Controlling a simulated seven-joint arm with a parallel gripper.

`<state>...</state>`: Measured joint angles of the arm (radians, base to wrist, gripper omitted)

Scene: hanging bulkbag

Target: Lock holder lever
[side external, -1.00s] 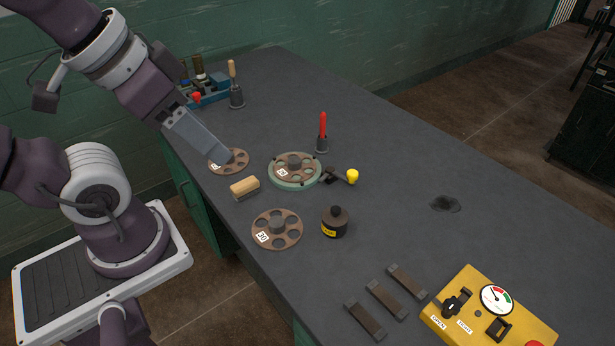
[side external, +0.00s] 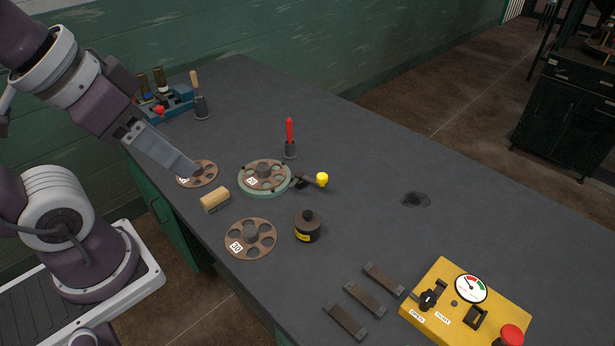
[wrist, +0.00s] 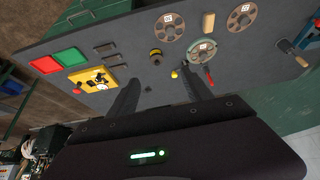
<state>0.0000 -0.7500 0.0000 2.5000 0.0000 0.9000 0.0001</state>
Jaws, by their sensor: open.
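The round green holder (side external: 243,190) stands on the grey table with a brown slotted disc (side external: 265,172) on it. Its lever ends in a yellow knob (side external: 322,179), pointing right, away from the holder. In the wrist view the holder (wrist: 203,57) is beyond the fingertips and the yellow knob (wrist: 174,74) shows between the fingers. My gripper (side external: 187,170) is in the air left of the holder, overlapping a second slotted disc (side external: 203,174) in the picture. In the wrist view my gripper (wrist: 160,92) has its fingers wide apart with nothing between them. It is apart from the lever.
A red-handled tool (side external: 289,135) stands upright behind the lever. Dark bars (side external: 365,298) and a yellow control box (side external: 468,305) lie in front. The table's right side is mostly clear.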

